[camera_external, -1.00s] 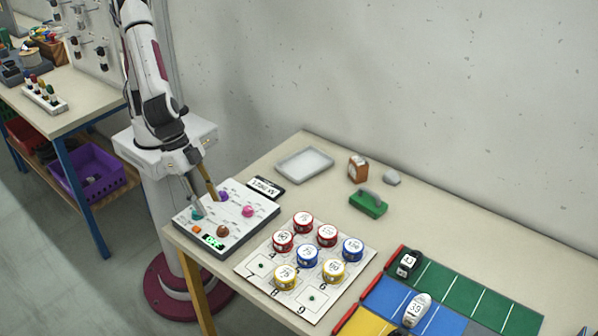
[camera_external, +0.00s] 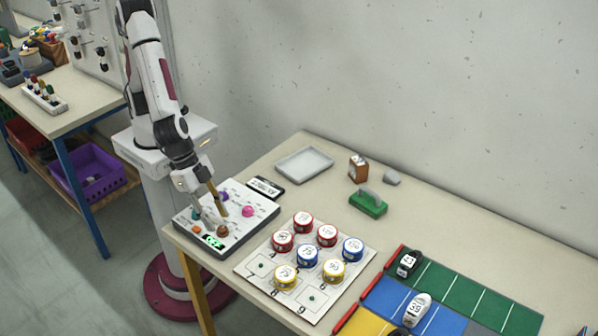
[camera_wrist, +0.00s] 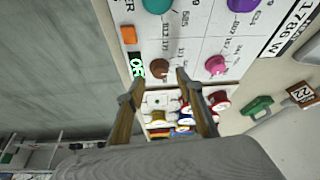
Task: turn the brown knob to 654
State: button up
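The brown knob (camera_external: 222,231) sits at the front of the white control panel (camera_external: 262,212), right of a lit green display (camera_external: 213,241). My gripper (camera_external: 217,216) is pointed down just over the brown knob. In the wrist view the brown knob (camera_wrist: 159,67) shows just beyond and between the two spread fingertips (camera_wrist: 162,80). The fingers are apart and hold nothing; whether either touches the knob I cannot tell.
The panel also bears a pink knob (camera_external: 248,211), a purple knob (camera_external: 223,196), a teal knob (camera_wrist: 157,5) and an orange button (camera_wrist: 128,34). A board (camera_external: 247,268) with several labelled round tins lies to the right.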

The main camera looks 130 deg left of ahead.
aim_at(222, 231)
jog(key=shift+x, duration=1.15)
grip_shut()
